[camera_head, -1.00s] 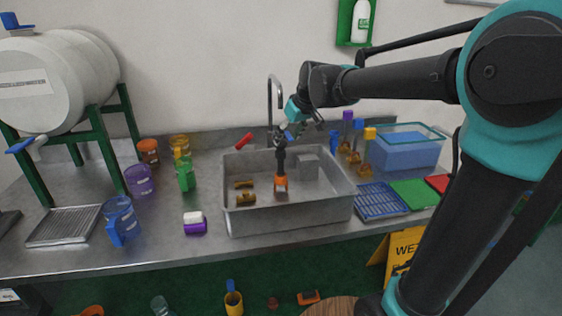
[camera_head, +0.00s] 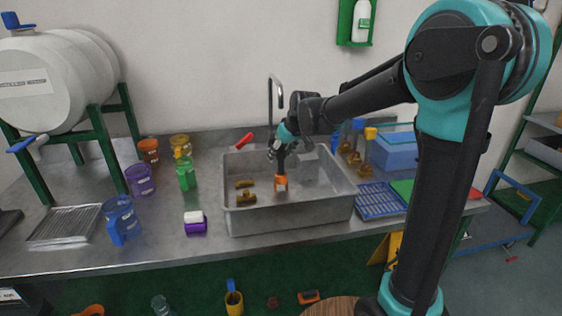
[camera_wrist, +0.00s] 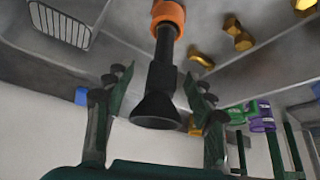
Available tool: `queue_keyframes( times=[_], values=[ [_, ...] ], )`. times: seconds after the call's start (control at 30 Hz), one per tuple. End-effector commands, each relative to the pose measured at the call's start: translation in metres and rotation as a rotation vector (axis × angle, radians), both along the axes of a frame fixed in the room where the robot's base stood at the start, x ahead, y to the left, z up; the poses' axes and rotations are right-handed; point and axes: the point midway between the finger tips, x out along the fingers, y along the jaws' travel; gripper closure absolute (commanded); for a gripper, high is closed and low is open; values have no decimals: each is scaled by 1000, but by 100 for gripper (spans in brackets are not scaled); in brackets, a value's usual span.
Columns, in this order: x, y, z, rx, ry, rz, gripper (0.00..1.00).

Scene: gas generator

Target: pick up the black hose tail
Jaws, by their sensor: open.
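The black hose tail (camera_head: 281,165) stands upright in the grey sink, with an orange collar (camera_head: 281,183) at its lower part. In the wrist view the black hose tail (camera_wrist: 158,97) flares at its near end, and the orange collar (camera_wrist: 168,14) is at the far end. My gripper (camera_head: 279,150) is at the upper part of the hose tail and hides its top in the head view. In the wrist view my gripper (camera_wrist: 157,82) is open, one finger on each side of the hose tail, with visible gaps.
The sink (camera_head: 290,220) surrounds the piece, with brass fittings (camera_head: 246,197) lying left of it. A faucet (camera_head: 270,105) rises behind. A red piece (camera_head: 244,140) lies near the back rim. A blue rack (camera_head: 380,201) and a blue bin (camera_head: 393,152) stand to the right.

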Motion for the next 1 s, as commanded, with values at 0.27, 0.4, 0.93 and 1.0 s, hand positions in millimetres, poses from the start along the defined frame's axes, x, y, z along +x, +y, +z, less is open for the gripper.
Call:
queue_keyframes(
  times=[0.27, 0.4, 0.93, 1.0],
  values=[
    [0, 0, 0, 0, 0, 0, 69],
    [0, 0, 0, 0, 0, 0, 86],
    [2, 1, 6, 0, 0, -1, 100],
    [4, 1, 11, 0, 0, -1, 100]
  ],
)
